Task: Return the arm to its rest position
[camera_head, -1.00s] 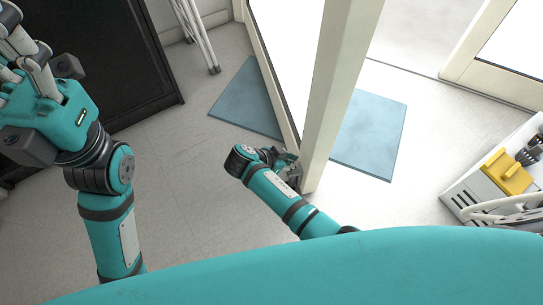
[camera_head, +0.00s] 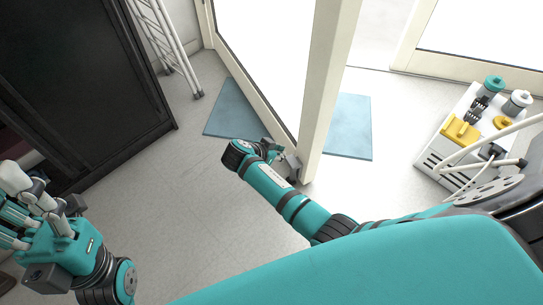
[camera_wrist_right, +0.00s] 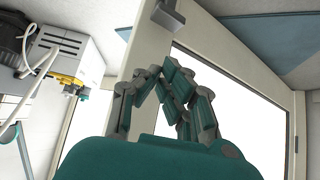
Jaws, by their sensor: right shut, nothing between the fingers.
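My right arm, teal with black joints, reaches up from the bottom centre in the head view. Its right gripper (camera_head: 286,160) is beside the lower end of the white door's edge (camera_head: 328,85). In the right wrist view the gripper (camera_wrist_right: 166,82) has its jointed fingers bent together, shut and empty, in front of the white door frame (camera_wrist_right: 148,45). I cannot tell whether it touches the door. My left gripper (camera_head: 38,215) is at the lower left of the head view, clear of the door; its finger opening is unclear.
A black cabinet (camera_head: 85,90) stands at the left, with a white folded rack (camera_head: 165,45) beside it. Blue mats (camera_head: 232,112) lie on both sides of the door. A white compressor unit (camera_head: 440,165) with yellow and teal parts stands at the right. Open floor lies between.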

